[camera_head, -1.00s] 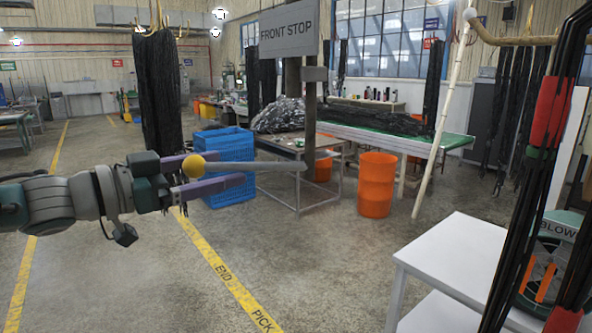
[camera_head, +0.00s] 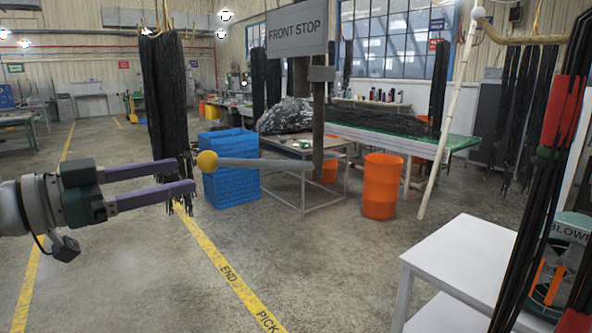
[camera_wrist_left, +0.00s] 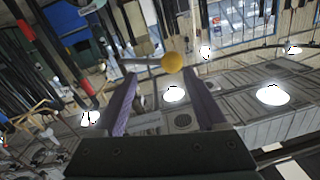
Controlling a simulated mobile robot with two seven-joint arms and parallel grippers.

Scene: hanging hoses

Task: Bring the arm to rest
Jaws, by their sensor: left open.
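My left gripper (camera_head: 186,177) comes in from the left in the head view. Its two purple fingers are apart, with nothing between them. Just past the fingertips is a yellow ball (camera_head: 207,161) on the end of a grey rod. The left wrist view shows the open fingers of the left gripper (camera_wrist_left: 165,92) with the yellow ball (camera_wrist_left: 172,62) beyond them, and ceiling lamps in the background. My right gripper is not in view.
Black hoses hang behind the gripper (camera_head: 168,95) and at the near right. A blue crate (camera_head: 230,172), an orange bin (camera_head: 381,187) and a white table (camera_head: 470,262) stand on the floor. A FRONT STOP sign (camera_head: 297,30) stands behind the rod. The middle floor is clear.

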